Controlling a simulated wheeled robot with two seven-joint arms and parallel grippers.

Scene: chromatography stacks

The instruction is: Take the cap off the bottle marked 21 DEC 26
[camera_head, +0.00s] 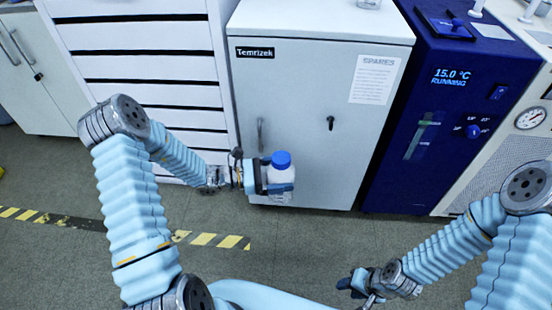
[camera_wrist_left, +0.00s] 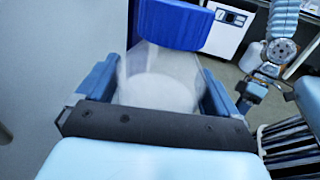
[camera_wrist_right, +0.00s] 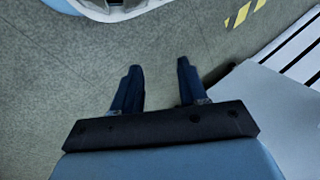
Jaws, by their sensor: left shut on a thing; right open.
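A white, translucent bottle (camera_head: 280,174) with a blue cap (camera_head: 281,159) is held upright in my left gripper (camera_head: 278,188), in front of the grey cabinet. In the left wrist view the bottle (camera_wrist_left: 158,78) sits between the two fingers, with the blue cap (camera_wrist_left: 174,22) on it. No date marking can be read on the bottle in these views. My right gripper (camera_head: 352,284) is low at the right, away from the bottle. In the right wrist view its fingers (camera_wrist_right: 158,88) are apart with only floor between them.
A grey cabinet (camera_head: 290,120) with a handle and a SPARES sheet stands behind the bottle. A white drawer unit (camera_head: 150,80) is at its left, and a dark blue machine (camera_head: 420,150) reading 15.0 °C at its right. Open floor (camera_head: 330,240) lies between my arms.

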